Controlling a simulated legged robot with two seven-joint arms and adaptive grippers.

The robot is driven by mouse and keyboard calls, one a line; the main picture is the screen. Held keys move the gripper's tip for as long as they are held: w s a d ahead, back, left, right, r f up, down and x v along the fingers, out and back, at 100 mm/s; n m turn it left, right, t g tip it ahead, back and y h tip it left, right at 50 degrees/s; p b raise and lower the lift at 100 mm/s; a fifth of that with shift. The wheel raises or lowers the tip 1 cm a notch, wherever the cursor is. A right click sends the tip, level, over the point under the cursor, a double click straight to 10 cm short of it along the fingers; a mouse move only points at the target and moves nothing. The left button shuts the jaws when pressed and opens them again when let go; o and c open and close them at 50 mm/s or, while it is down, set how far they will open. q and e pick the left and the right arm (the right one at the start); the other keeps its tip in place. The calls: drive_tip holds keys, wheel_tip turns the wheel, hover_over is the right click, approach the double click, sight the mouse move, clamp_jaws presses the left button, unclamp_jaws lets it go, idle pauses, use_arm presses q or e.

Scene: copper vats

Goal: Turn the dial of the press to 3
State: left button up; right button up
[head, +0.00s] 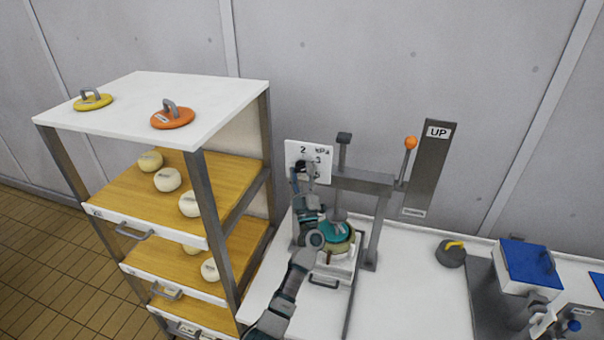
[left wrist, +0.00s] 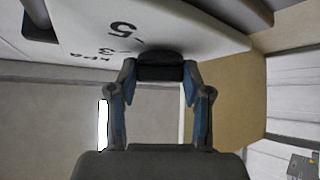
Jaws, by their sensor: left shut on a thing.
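The press (head: 362,182) stands on the white table against the wall, with a grey frame and a white dial plate marked with numbers and "kPa" (head: 293,150). In the left wrist view the plate (left wrist: 85,30) shows 5 and 3 upside down. The black dial (left wrist: 160,58) sits on the plate. My left gripper (head: 301,172) is at the plate in the head view, its fingers shut on the dial; they also show in the left wrist view (left wrist: 160,82). The dial's pointer is hidden, so its setting cannot be told. My right gripper is not in view.
A lever with an orange knob (head: 410,143) stands beside the "UP" board (head: 436,150). A shelf rack (head: 220,95) with cheeses is close on the left. A dark weight (head: 450,257) lies right.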

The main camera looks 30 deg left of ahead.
use_arm(q)
drive_tip(key=shift+w+f, duration=0.1)
drive_tip(key=shift+f, duration=0.3)
drive_tip(key=o, duration=1.2)
drive_tip(key=shift+c, duration=0.2)
drive_tip(key=shift+r, duration=0.1)
drive_tip(key=v, duration=1.2)
